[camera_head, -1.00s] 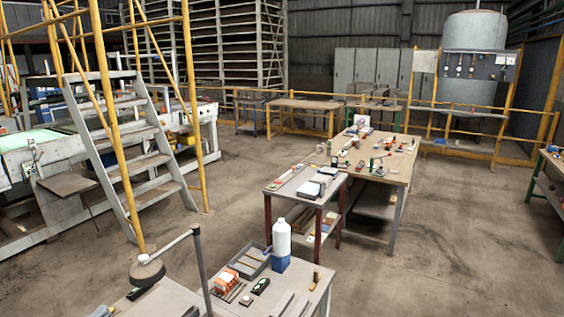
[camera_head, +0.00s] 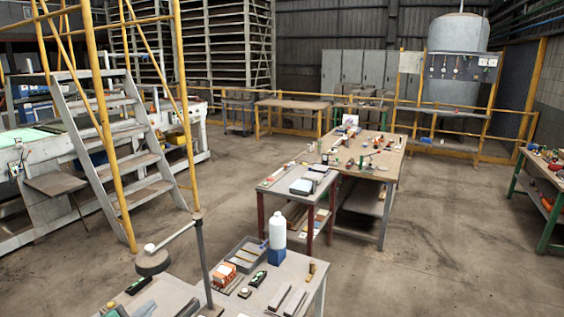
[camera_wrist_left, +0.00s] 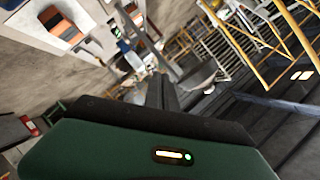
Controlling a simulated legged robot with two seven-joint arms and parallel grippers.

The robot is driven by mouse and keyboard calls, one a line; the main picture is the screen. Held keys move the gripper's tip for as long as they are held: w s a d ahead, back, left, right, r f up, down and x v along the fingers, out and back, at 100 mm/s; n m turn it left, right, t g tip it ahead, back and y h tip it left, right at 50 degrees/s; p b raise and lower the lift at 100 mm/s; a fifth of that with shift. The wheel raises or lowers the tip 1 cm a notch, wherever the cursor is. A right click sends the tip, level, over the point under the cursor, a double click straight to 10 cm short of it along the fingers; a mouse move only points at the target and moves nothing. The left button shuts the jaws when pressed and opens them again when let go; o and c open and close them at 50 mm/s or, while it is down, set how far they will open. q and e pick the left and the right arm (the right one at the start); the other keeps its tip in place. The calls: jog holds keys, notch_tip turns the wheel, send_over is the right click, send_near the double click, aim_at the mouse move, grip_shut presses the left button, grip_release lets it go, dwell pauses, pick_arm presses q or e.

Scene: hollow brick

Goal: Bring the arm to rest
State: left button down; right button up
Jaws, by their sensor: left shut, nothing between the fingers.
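My left gripper (camera_wrist_left: 161,92) shows in the left wrist view, with its green housing across the bottom and its dark fingers pressed together, shut and empty. It points over the floor and away from the tabletop. Neither gripper shows in the head view. An orange brick (camera_head: 223,274) lies on the near workbench (camera_head: 165,297) in the head view. In the left wrist view an orange block (camera_wrist_left: 61,26) lies on a pale tabletop at the upper left, apart from the fingers.
On the near bench stand a white bottle (camera_head: 278,231) on a blue base, a grey tray (camera_head: 240,250) and a lamp (camera_head: 200,250) on a post. A longer table (camera_head: 384,172) stands behind. Yellow-railed stairs (camera_head: 130,165) are at left. The floor (camera_head: 440,235) at right is clear.

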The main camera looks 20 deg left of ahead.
pick_arm(q)
jog(key=s+d+f+n+g+h+b, duration=0.1)
jog(key=d+f+n+g, duration=0.5)
jog(key=d+f, duration=0.7)
jog(key=s+d+f+n+g+h, duration=0.1)
jog(key=s+d+g, duration=0.1)
jog(key=s+d, duration=0.3)
jog(key=s+d+f+n+g+h, duration=0.1)
jog(key=s+d+g, duration=0.2)
jog(key=d, duration=0.7)
jog(key=shift+s+d+f+n+b, duration=0.25)
jog(key=shift+s+f+n+b, duration=0.15)
jog(key=shift+s, duration=0.6)
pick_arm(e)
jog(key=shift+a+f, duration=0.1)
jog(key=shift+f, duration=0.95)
